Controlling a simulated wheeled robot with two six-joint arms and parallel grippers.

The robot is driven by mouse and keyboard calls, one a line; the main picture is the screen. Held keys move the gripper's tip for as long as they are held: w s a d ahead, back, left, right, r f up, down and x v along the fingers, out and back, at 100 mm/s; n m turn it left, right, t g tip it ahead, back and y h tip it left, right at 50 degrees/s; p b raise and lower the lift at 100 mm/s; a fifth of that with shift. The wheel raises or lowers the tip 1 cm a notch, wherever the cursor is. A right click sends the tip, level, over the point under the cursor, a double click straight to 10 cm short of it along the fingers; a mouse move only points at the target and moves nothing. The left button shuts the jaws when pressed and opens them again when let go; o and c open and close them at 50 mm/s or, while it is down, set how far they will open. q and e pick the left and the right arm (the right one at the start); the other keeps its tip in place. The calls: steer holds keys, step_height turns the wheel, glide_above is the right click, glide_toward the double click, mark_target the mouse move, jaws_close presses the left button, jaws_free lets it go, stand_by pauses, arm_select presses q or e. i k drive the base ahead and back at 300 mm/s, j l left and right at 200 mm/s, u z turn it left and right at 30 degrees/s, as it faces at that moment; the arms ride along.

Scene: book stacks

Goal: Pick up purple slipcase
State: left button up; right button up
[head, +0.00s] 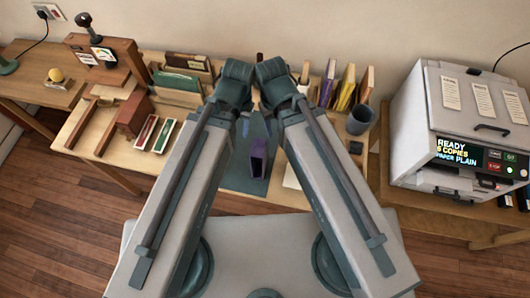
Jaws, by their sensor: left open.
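The purple slipcase (258,158) stands upright on the dark green mat (250,185) in the middle of the table, between my two raised arms. It is dark purple, with an opening or darker face toward me. My left gripper (245,127) is small in view, a little beyond and left of the slipcase. It is open, and I see nothing in it. My right gripper is hidden behind my right arm.
Books in several colours (347,88) and a dark grey cup (359,119) stand at the right. Small red and green boxes (155,133) and wooden racks (105,112) stand at the left. A printer (455,130) stands far right.

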mark_target(259, 160)
steer(key=k+l+z, duration=0.15)
steer(key=k, duration=0.35)
steer(key=k+l, duration=0.15)
steer(key=l, duration=0.2)
steer(key=k+l+z, duration=0.1)
steer(key=l, duration=0.3)
steer(key=k+l, duration=0.2)
steer(key=l, duration=0.15)
steer(key=k+l+z, duration=0.1)
steer(key=l, duration=0.3)
